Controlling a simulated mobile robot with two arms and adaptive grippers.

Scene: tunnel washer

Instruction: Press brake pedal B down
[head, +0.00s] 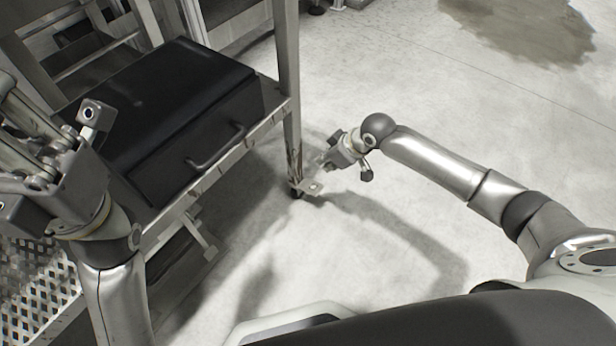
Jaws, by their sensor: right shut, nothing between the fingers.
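My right gripper (313,186) is shut and empty. It points down and left beside the foot of the steel frame's front right leg (292,130), close to the floor. A dark caster or foot shows at the bottom of that leg, partly hidden by the gripper. I cannot make out brake pedal B clearly, nor tell whether the gripper touches it. My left gripper (45,125) is at the left edge, raised in front of the frame. It is partly cut off, and its opening is unclear.
A black case (165,110) with a handle (218,150) lies on the frame's shelf. A perforated metal panel (28,290) is at lower left. A grey bar (201,236) shows below the shelf. The concrete floor (500,130) to the right is clear, with a dark stain farther back.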

